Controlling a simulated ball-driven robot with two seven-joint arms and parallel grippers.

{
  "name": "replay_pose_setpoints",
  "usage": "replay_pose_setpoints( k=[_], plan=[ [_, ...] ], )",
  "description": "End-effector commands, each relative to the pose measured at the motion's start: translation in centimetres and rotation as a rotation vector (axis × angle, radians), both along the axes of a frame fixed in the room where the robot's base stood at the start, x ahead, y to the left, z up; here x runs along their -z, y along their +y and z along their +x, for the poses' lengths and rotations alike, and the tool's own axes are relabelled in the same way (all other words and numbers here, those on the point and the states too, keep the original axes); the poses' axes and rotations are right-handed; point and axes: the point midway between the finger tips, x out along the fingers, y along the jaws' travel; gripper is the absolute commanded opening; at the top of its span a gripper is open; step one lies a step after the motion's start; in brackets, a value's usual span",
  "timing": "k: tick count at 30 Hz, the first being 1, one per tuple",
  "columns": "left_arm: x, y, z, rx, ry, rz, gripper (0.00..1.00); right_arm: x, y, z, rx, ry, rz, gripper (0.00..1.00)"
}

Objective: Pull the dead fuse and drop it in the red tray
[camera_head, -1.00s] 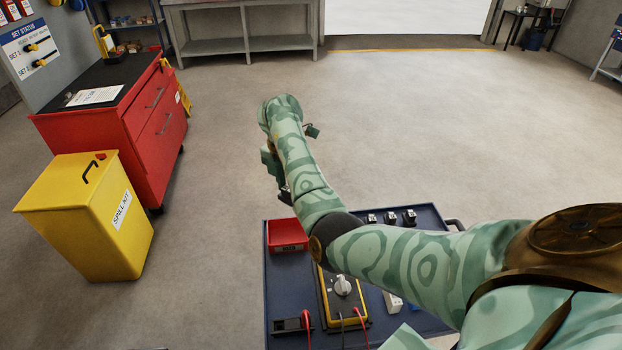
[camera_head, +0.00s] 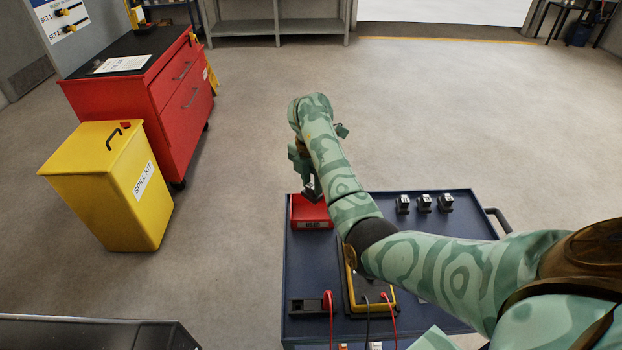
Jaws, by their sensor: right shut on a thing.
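The red tray (camera_head: 310,222) sits at the far left corner of the dark blue cart top (camera_head: 300,262), with a label on its front. My right gripper (camera_head: 312,194) hangs over the back part of the tray, partly hidden by my green patterned right arm. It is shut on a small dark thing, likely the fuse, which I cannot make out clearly. Whether that thing touches the tray I cannot tell. My left gripper is not in view.
Several small dark fuse-like blocks (camera_head: 424,203) stand along the cart's far edge. A yellow meter (camera_head: 357,292) with red and black leads lies on the cart, partly under my arm. A yellow spill kit bin (camera_head: 110,190) and red cabinet (camera_head: 150,90) stand left. Floor beyond is clear.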

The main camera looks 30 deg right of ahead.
Motion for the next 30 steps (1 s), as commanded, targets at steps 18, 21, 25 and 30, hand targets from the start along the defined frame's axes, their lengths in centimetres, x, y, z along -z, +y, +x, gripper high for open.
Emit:
replay_pose_setpoints(
  k=[18, 21, 25, 30],
  plan=[
    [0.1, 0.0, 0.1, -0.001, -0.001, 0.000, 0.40, 0.1, 0.0, 0.0, -0.001, -0.001, -0.001, 0.52],
    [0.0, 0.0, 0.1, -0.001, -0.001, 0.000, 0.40, 0.0, 0.0, 0.0, -0.001, -0.001, -0.001, 0.52],
    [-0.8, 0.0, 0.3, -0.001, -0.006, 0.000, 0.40, -1.6, 0.0, 0.0, -0.001, -0.003, -0.001, 0.52],
    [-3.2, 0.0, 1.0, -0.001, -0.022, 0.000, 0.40, -6.0, 0.2, 0.0, -0.001, -0.007, 0.001, 0.52]
  ],
)
